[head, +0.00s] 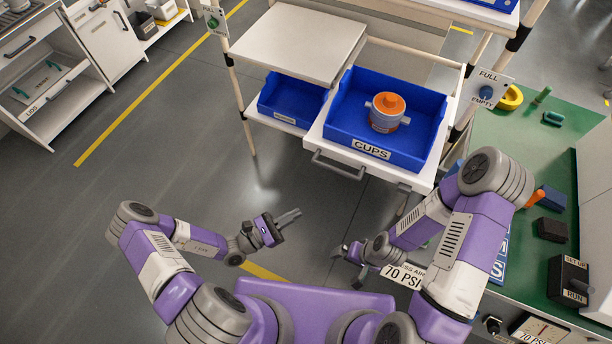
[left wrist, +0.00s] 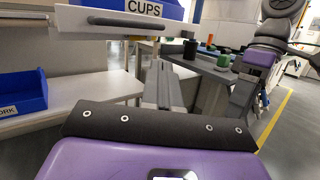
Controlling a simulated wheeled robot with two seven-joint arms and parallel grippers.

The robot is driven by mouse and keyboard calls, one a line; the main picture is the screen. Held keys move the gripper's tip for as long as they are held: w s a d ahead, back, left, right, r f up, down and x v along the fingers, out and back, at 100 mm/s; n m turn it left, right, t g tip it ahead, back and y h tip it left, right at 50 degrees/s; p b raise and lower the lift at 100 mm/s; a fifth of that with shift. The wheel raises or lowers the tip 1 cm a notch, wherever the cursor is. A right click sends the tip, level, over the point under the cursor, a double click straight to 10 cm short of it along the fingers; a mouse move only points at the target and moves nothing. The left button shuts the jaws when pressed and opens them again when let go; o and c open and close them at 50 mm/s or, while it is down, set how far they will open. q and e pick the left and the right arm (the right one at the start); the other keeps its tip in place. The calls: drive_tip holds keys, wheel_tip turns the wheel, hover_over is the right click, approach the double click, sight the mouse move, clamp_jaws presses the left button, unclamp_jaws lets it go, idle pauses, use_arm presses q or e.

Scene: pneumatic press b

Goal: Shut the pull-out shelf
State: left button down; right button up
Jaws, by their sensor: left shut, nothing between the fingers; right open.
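The pull-out shelf (head: 318,140) is white with a grey bar handle (head: 338,168) on its front, and it stands pulled out of the rack toward me. It carries a blue bin (head: 419,157) labelled CUPS, with an orange and grey part (head: 388,112) inside. The shelf front also shows in the left wrist view (left wrist: 72,22). My left gripper (head: 297,213) is shut and empty, below and left of the handle, apart from it. It also shows in the left wrist view (left wrist: 163,80). My right gripper (head: 347,264) is open and empty, lower down, partly hidden by its own arm.
A second blue bin (head: 290,100) sits on a lower shelf to the left, under a white top panel (head: 300,42). A green-topped bench (head: 490,140) with small parts and a control box (head: 567,280) stands close on the right. The floor at left is clear.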

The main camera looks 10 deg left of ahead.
use_arm(q)
drive_tip(key=w+a+n+t+y, duration=0.3)
drive_tip(key=a+n+t, duration=0.1)
drive_tip(key=a+t, duration=0.1)
drive_tip(key=b+x, duration=0.2)
drive_tip(key=x, duration=1.1)
drive_tip(key=shift+w+f, duration=0.25)
drive_tip(key=shift+w, duration=0.35)
